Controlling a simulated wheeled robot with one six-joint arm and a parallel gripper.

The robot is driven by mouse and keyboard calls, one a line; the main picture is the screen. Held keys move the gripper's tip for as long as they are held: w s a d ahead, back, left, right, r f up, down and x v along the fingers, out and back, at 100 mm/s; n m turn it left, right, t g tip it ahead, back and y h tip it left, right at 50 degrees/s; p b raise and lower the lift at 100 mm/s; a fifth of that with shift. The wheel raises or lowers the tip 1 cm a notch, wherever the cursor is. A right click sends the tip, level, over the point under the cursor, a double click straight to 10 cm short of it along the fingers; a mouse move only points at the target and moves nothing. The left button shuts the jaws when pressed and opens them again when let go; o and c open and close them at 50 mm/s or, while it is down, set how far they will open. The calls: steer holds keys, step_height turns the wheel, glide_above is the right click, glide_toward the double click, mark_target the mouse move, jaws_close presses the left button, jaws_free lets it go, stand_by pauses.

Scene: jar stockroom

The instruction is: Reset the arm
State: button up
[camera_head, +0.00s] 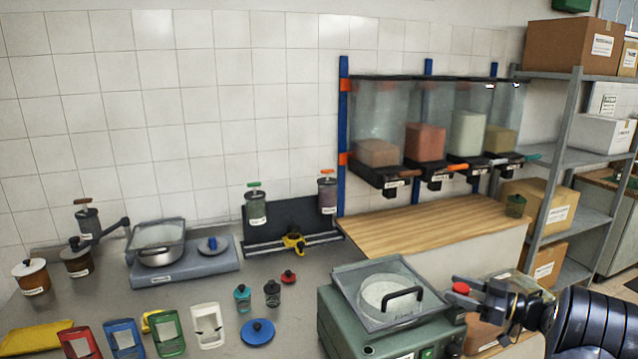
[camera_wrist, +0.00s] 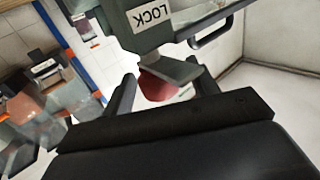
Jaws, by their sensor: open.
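My gripper (camera_head: 478,298) is at the right side of the green machine (camera_head: 345,325), low in the head view. Its dark fingers are spread in the wrist view (camera_wrist: 163,76). A red knob (camera_head: 461,287) is right at the fingertips. In the wrist view the red knob (camera_wrist: 160,86) shows between the open fingers, beside a grey-green part with a LOCK label (camera_wrist: 149,15). I cannot tell whether the fingers touch the knob. My arm reaches in from the lower right.
The machine's clear lid (camera_head: 385,275) has a black handle. A wooden counter (camera_head: 430,225) lies behind, below wall dispensers (camera_head: 425,140). A grey shelf (camera_head: 560,165) with boxes stands right. Jars, coloured frames and a scale (camera_head: 190,270) occupy the left bench. Space above the bench is clear.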

steer(key=m+t+h+b, duration=0.1)
steer(key=m+t+h, duration=0.4)
steer(key=shift+s+a+f+h+b, duration=0.1)
steer(key=shift+h+b, duration=0.3)
steer(key=shift+m+t+h+b, duration=1)
steer(key=shift+m+h, duration=0.4)
steer(key=shift+h, duration=0.6)
steer(key=shift+r, duration=0.2)
